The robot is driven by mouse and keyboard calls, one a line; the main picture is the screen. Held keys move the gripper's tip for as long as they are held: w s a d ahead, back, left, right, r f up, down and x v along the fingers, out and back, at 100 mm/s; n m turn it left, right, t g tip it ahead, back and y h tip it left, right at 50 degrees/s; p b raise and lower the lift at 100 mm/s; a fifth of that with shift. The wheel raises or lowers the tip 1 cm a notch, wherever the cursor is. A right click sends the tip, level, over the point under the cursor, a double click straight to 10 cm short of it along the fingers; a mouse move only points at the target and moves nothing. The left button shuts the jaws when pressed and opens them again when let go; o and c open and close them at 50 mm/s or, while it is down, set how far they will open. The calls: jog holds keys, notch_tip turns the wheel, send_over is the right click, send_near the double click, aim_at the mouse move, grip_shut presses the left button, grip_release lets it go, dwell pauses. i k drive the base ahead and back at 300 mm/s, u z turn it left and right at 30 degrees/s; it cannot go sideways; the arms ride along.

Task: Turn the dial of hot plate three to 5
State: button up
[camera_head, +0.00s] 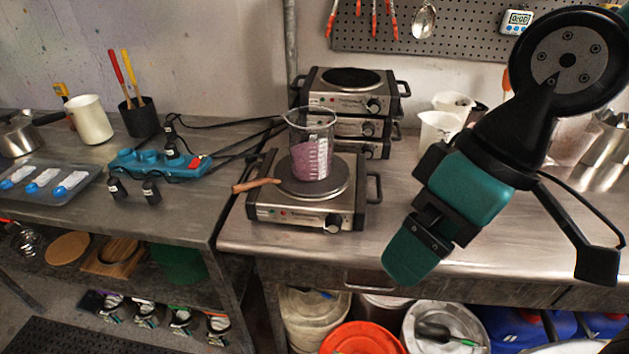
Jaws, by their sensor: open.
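A silver hot plate (306,208) stands on the right steel bench near its front left corner. Its dark front dial (333,223) is at the right of the front panel; the dial's setting and any plate number are too small to read. More hot plates are stacked behind it, the top one (344,90) with its dial (374,105) at the right front. Which is hot plate three I cannot tell. My gripper (418,250) hangs at the right of the front hot plate, apart from it, above the bench front. It is open, with nothing seen in it.
A glass beaker (311,150) of pinkish liquid stands on the front hot plate. A wooden-handled tool (257,185) sticks out at its left. A teal power strip (155,164) and cables lie on the left bench. White jugs (437,133) stand behind my arm. Buckets (362,338) sit below.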

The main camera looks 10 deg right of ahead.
aim_at(333, 223)
jog(key=z, duration=0.45)
jog(key=k, duration=1.1)
jog(key=u, duration=0.25)
jog(key=i, duration=0.55)
jog(key=u, duration=0.25)
